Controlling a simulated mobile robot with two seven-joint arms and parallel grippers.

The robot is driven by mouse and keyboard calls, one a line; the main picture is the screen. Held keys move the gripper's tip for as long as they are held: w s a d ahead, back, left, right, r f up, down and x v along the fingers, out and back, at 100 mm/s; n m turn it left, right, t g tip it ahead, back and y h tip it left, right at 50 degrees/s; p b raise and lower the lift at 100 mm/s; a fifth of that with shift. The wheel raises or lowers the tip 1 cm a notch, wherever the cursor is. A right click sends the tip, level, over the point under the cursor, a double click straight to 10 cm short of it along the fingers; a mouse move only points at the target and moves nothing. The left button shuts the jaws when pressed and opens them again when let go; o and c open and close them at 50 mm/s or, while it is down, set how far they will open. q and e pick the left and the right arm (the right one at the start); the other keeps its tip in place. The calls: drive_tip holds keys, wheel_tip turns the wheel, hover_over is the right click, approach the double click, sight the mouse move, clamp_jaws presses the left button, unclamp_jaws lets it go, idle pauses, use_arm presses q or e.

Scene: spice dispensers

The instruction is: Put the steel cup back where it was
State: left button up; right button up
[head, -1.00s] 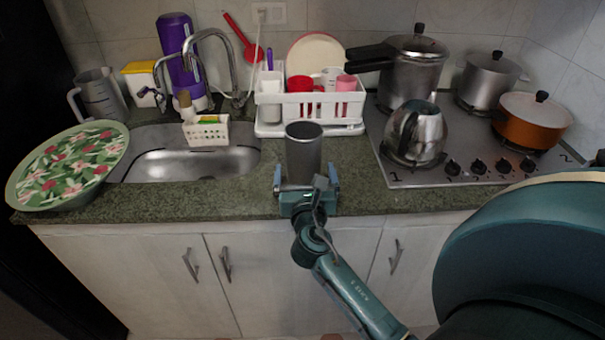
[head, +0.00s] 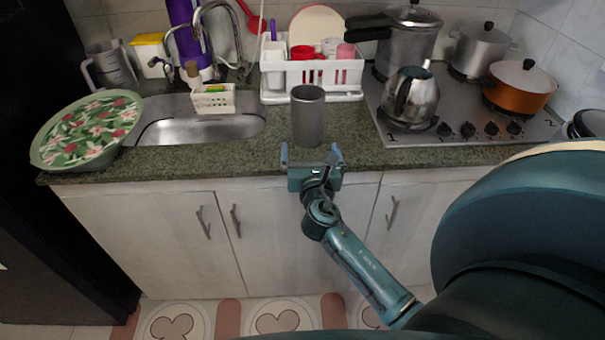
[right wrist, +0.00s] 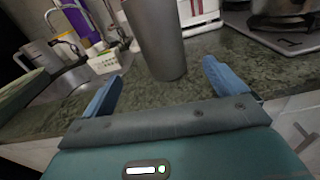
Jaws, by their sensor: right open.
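The steel cup (head: 308,118) stands upright on the green stone counter, in front of the white dish rack and right of the sink. In the right wrist view the cup (right wrist: 157,45) stands beyond the fingertips, its top cut off by the frame edge. My right gripper (head: 312,152) is open and empty at the counter's front edge, with a gap between it and the cup. Its two blue fingers (right wrist: 160,82) are spread wide, with nothing between them. My left gripper is not in view.
The white dish rack (head: 311,93) stands behind the cup. The sink (head: 200,126) and a floral basin (head: 88,130) are to the left. The stove (head: 465,140) with a kettle (head: 409,97) and several pots is to the right. Counter on both sides of the cup is clear.

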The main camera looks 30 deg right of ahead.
drive_tip(key=s+a+f+m+g+y, duration=0.2)
drive_tip(key=s+a+f+m+y, duration=0.4)
drive_tip(key=s+a+f+m, duration=0.4)
drive_tip(key=s+a+f+m+g+y, duration=0.1)
drive_tip(key=s+a+f+m+y, duration=0.2)
drive_tip(key=m, duration=0.5)
drive_tip(key=s+a+f+m+g+y, duration=0.2)
drive_tip(key=s+a+f+m, duration=0.1)
drive_tip(key=s+a+m, duration=0.3)
drive_tip(key=s+m, duration=0.2)
drive_tip(key=shift+a+f+m+y, duration=0.25)
drive_tip(key=shift+f+m+y, duration=0.05)
drive_tip(key=shift+m+y, duration=0.1)
drive_tip(key=shift+c, duration=0.5)
